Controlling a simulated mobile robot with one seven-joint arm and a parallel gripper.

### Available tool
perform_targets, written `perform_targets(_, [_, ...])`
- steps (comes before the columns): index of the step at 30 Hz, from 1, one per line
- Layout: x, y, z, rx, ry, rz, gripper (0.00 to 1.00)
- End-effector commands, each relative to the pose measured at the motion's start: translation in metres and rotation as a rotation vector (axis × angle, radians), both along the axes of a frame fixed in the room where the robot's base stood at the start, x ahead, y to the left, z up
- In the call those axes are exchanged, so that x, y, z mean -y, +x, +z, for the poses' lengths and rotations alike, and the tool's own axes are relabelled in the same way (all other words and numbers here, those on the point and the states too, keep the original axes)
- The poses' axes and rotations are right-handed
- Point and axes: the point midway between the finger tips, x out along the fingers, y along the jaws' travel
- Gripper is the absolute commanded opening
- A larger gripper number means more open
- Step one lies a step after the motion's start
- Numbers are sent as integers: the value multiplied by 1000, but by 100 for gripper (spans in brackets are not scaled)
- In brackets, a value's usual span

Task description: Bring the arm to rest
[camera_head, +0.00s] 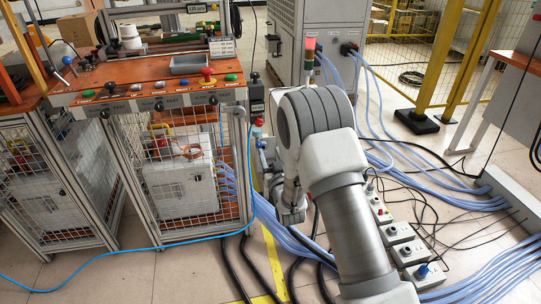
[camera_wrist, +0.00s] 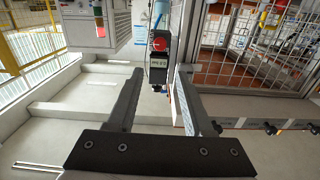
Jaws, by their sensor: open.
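My gripper (camera_wrist: 160,72) shows in the wrist view with its two dark fingers apart and nothing between them. A dark box with a red button (camera_wrist: 159,45) and a white label appears beyond the fingertips; I cannot tell how far off it is. In the head view my arm reaches up the middle of the picture and bends down over the floor, left of the blue cables. The fingers cannot be made out there.
The orange-topped workbench (camera_head: 150,75), with a grey tray (camera_head: 187,70) and buttons, stands left of my arm. A grey cabinet (camera_head: 325,20) stands behind. Blue cables (camera_head: 430,185) and several small control boxes (camera_head: 398,232) lie right. Mesh fencing (camera_wrist: 258,50) shows upper right in the wrist view.

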Motion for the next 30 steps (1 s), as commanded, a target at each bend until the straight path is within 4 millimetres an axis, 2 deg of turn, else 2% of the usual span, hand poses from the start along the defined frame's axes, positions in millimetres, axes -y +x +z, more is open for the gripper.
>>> perform_targets(8, [0,0,0,0,0,0,52])
perform_targets(11, [3,2,6,-10,-2,-6,52])
perform_targets(14, [10,4,23,-42,-7,-20,52])
perform_targets(20, [35,0,71,-168,-27,-64,52])
perform_targets(26, [65,-24,116,-307,-48,-103,52])
perform_targets(30, [85,-52,142,-404,-63,-125,52])
